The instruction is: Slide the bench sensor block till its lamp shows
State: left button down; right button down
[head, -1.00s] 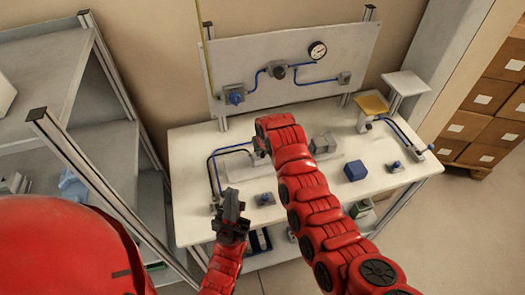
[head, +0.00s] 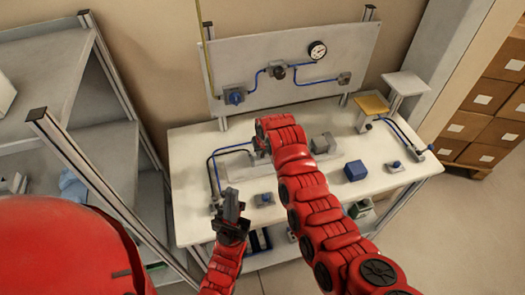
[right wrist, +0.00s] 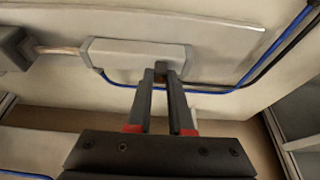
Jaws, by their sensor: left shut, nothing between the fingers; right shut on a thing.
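In the right wrist view, my right gripper (right wrist: 160,76) is shut on a small dark block (right wrist: 160,67), which looks like the sensor block. It sits at the near edge of a long pale grey cylinder body (right wrist: 130,50). The fingers hide most of the block, and I cannot make out whether a lamp is lit. In the head view, my right arm largely hides this gripper (head: 262,150) over the workbench (head: 210,150). My left gripper (head: 231,207) is shut and empty above the bench's front left part, apart from the cylinder.
A rod joins the cylinder to a darker grey block (right wrist: 12,48). A blue cube (head: 355,171) and a blue-knobbed valve (head: 395,166) stand on the right of the bench. A panel with a gauge (head: 317,49) rises behind. Blue and black hoses (head: 216,175) run at the left.

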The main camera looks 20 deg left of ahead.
jog(key=shift+w+d+f+b, duration=0.2)
jog(key=shift+w+d+b, duration=0.05)
jog(key=shift+b, duration=0.2)
jog(key=w+d+b, duration=0.1)
jog(key=b, duration=0.1)
jog(key=w+d+b, duration=0.1)
jog(key=d, duration=0.1)
jog(key=shift+w+d+f+b, duration=0.1)
jog(key=shift+d+b, duration=0.05)
jog(key=shift+b, duration=0.2)
jog(key=shift+w+d+r, duration=0.15)
jog(key=shift+d+r, duration=0.05)
jog(key=shift+d, duration=0.1)
jog(key=shift+r, duration=0.15)
jog(key=c, duration=0.8)
grip_release()
